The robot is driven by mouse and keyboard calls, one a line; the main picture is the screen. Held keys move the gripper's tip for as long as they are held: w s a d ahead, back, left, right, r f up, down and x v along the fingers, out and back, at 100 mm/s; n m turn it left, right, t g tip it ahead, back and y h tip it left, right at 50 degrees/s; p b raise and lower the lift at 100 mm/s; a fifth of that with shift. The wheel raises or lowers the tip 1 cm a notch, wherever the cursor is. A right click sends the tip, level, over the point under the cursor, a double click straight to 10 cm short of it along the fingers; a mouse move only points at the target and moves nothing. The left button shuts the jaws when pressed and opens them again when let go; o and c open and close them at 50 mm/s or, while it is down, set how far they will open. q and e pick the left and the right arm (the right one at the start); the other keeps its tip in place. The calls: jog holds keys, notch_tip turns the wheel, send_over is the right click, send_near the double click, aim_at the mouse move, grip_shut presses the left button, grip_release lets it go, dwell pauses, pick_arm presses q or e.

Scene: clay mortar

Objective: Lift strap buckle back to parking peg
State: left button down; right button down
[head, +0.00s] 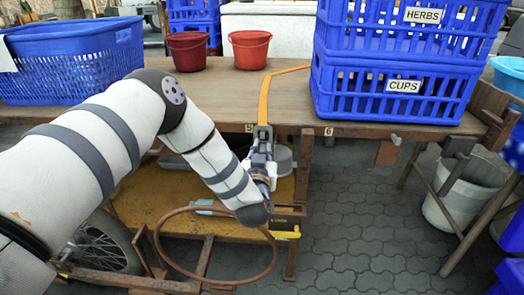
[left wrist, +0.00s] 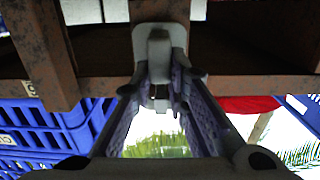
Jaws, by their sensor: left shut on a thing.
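An orange strap (head: 264,95) runs over the wooden table top and down over its front edge. The grey strap buckle (head: 262,131) is at its lower end, between the number tags 5 and 6. My left gripper (head: 262,148) is just below the table edge and shut on the buckle. In the left wrist view the grey buckle (left wrist: 160,38) stands at the fingertips of my left gripper (left wrist: 158,88), in front of the rusty table frame. I cannot make out the parking peg for certain. My right gripper is not in view.
Blue crates labelled HERBS and CUPS (head: 395,92) stand stacked on the table's right. A blue basket (head: 70,65) and two red pots (head: 250,50) stand on the left and back. A brown hoop (head: 218,284) and yellow lower shelf (head: 150,205) are below the table.

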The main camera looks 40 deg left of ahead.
pick_arm(q)
jog(key=c, duration=1.5)
grip_release()
jog(key=v, duration=1.2)
jog(key=shift+s, duration=0.1)
